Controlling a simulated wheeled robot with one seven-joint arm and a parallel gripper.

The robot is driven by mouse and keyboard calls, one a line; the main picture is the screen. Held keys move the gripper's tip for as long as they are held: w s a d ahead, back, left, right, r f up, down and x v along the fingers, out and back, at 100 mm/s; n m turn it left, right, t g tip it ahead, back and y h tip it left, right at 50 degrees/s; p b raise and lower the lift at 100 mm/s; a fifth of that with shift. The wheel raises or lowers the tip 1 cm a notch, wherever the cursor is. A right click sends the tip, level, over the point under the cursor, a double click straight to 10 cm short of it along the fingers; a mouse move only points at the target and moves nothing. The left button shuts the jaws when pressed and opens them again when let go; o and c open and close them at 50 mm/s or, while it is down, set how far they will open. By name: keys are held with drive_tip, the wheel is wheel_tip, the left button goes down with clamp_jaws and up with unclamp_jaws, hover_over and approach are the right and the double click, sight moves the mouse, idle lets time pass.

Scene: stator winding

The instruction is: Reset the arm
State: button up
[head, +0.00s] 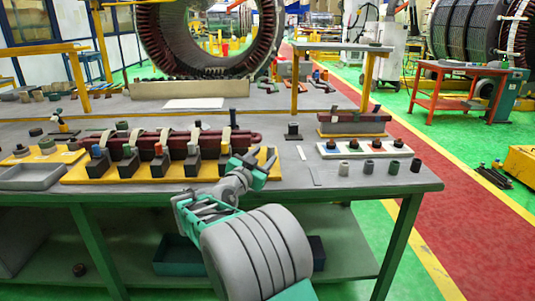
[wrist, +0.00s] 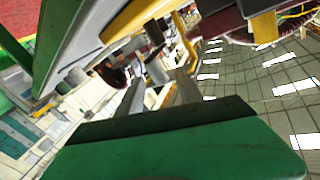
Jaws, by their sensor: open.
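My gripper (head: 262,168) shows in the head view in front of the workbench (head: 440,186), near its front edge and over the right end of the yellow fixture plate (head: 80,179). In the wrist view my gripper (wrist: 160,92) has its two grey fingers apart, with nothing seen between them. My arm is bent, with its grey ribbed link large at the bottom of the head view. The wrist view is strongly tilted, with ceiling lights at the right and the bench edge at the upper left.
Dark red bars (head: 180,147) rest on the fixture among several dark blocks. A grey tray (head: 30,178) lies at the left. A large stator ring (head: 150,35) stands behind.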

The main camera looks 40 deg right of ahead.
drive_tip(key=s+a+r+n+y+p, duration=0.1)
drive_tip(key=s+a+n+y+p, duration=0.25)
drive_tip(key=a, duration=0.25)
drive_tip(key=s+a+n+g+y+p, duration=0.1)
drive_tip(key=s+a+n+y+p, duration=0.15)
drive_tip(key=a+p, duration=0.25)
drive_tip(key=s+a+r+n+y+p, duration=0.1)
drive_tip(key=s+a+n+y+p, duration=0.1)
drive_tip(key=a+y+p, duration=0.3)
drive_tip(key=s+a+f+n+g+y+p, duration=0.1)
drive_tip(key=s+a+n+g+y+p, duration=0.3)
drive_tip(key=s+a, duration=1.2)
drive_tip(key=n, duration=0.4)
drive_tip(key=shift+a+f+y+p, duration=0.2)
drive_tip(key=shift+f+y+p, duration=0.05)
drive_tip(key=shift+y+p, duration=0.15)
